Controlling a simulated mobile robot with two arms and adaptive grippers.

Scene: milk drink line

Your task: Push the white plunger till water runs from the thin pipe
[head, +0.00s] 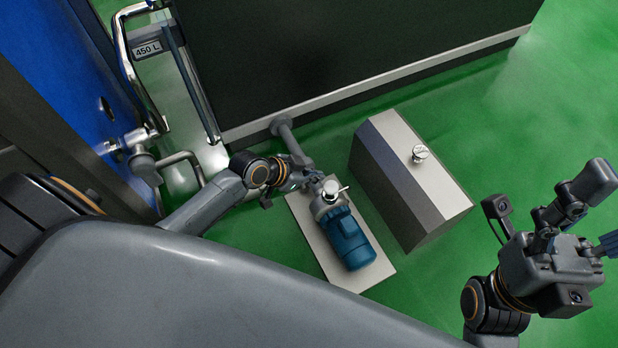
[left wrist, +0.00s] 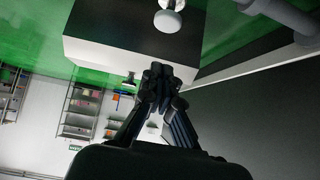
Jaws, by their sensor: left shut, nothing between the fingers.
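A small bright fitting with a pale round top (head: 331,188) stands at the upper end of the blue pump motor (head: 350,238), and a short thin bar sticks out from it to the right. My left gripper (head: 312,178) is just to its left, very close; I cannot tell whether it touches. In the left wrist view the gripper's fingers (left wrist: 156,78) are together and empty, and a pale round knob (left wrist: 168,21) shows beyond them. No running water shows. My right gripper (head: 606,242) is at the right edge, partly cut off.
The motor rests on a pale plinth (head: 368,280). To its right stands a grey box (head: 408,130) with a silver knob (head: 420,153). A large dark tank (head: 340,60) is behind, with a grey pipe (head: 285,130). Green floor lies open at the right.

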